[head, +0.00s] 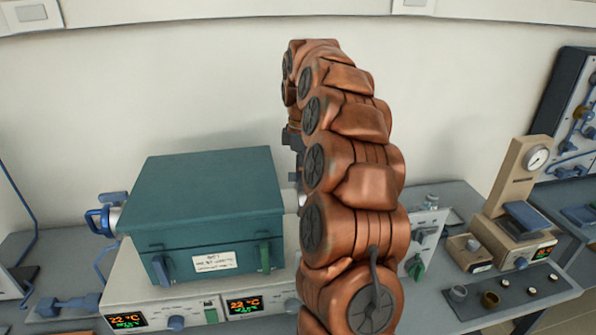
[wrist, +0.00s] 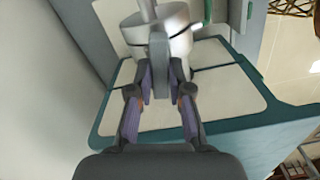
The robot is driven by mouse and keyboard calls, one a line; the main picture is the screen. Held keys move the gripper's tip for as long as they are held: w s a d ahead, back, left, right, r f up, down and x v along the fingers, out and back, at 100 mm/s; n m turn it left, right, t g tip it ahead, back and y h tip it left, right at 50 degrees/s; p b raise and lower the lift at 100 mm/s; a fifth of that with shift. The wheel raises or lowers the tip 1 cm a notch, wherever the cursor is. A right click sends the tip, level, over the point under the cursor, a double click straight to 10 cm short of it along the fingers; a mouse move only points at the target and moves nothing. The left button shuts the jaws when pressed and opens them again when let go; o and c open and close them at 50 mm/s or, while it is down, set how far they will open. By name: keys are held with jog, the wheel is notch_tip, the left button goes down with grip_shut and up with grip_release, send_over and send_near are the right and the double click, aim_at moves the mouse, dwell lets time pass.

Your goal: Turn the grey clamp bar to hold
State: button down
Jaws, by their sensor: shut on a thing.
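The grey clamp bar (wrist: 159,60) shows in the wrist view, in front of a pale metal cylinder (wrist: 178,22) on the furnace's side. My gripper (wrist: 160,88) is shut on the bar, with one finger on each side of it. In the head view the teal furnace (head: 205,205) stands left of my arm. My arm hides most of the gripper and the bar there.
The furnace rests on a pale control unit (head: 190,318) with lit displays. Blue handles (head: 105,215) stick out at the furnace's left. A gauge stand (head: 517,180) and small knobs are on the bench at right.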

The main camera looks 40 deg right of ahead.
jog(key=shift+w+r+n, duration=0.15)
jog(key=shift+r+n, duration=0.05)
jog(key=shift+n, duration=1)
jog(key=shift+d, duration=0.1)
jog(key=c, duration=1.1)
grip_release()
jog(key=shift+f, duration=0.1)
jog(key=shift+r, duration=3.7)
